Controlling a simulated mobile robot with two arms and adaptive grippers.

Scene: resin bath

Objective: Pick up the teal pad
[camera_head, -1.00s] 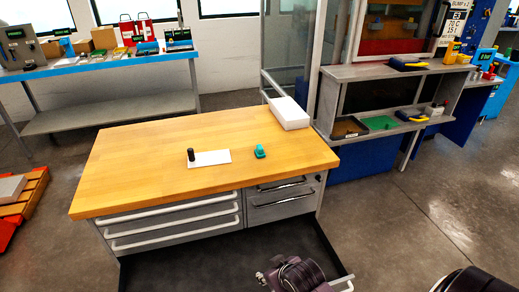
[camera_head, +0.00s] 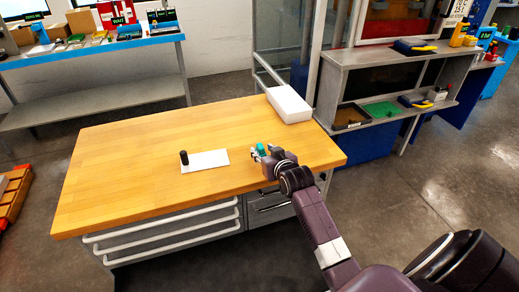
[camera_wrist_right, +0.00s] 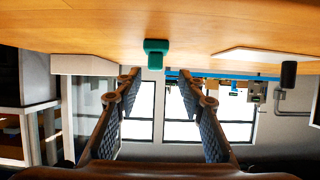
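The teal pad (camera_head: 262,148) is on the wooden workbench, right of a white plate. In the right wrist view, which looks upside down, the teal pad (camera_wrist_right: 156,46) appears just beyond the fingertips, between their lines. My right gripper (camera_head: 262,154) reaches over the bench's front right part, right at the pad, and partly hides it in the head view. In the wrist view the right gripper (camera_wrist_right: 159,76) is open, its two fingers apart with nothing between them. My left gripper is not in view.
The white plate (camera_head: 208,161) bears a black cylinder (camera_head: 184,157) at its left end. A white box (camera_head: 288,104) stands at the bench's back right corner. The workbench (camera_head: 120,170) is otherwise clear. A grey shelf unit (camera_head: 375,70) stands at the right.

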